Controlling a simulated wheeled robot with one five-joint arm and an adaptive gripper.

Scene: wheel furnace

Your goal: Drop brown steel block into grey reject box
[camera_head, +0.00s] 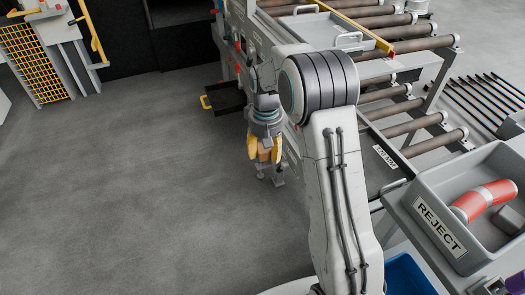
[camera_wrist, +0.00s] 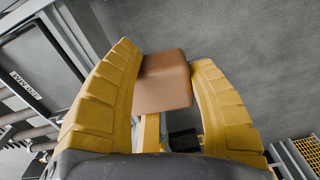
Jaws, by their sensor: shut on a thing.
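The brown steel block (camera_wrist: 163,88) is held between the yellow fingers of my gripper (camera_wrist: 165,90) in the wrist view. In the head view the block (camera_head: 264,155) shows small between the fingertips of my gripper (camera_head: 264,150), which points down over open floor, left of the roller conveyor. The grey reject box (camera_head: 440,218), labelled REJECT, stands at the right, well apart from my gripper. A red and white cylinder (camera_head: 484,201) and a small grey block (camera_head: 509,220) lie in the box.
The roller conveyor (camera_head: 400,105) runs behind my arm, with a grey tray (camera_head: 320,30) at its far end. A blue bin (camera_head: 408,275) is below the reject box. A yellow grid guard (camera_head: 35,62) stands far left. The floor (camera_head: 130,190) at left is clear.

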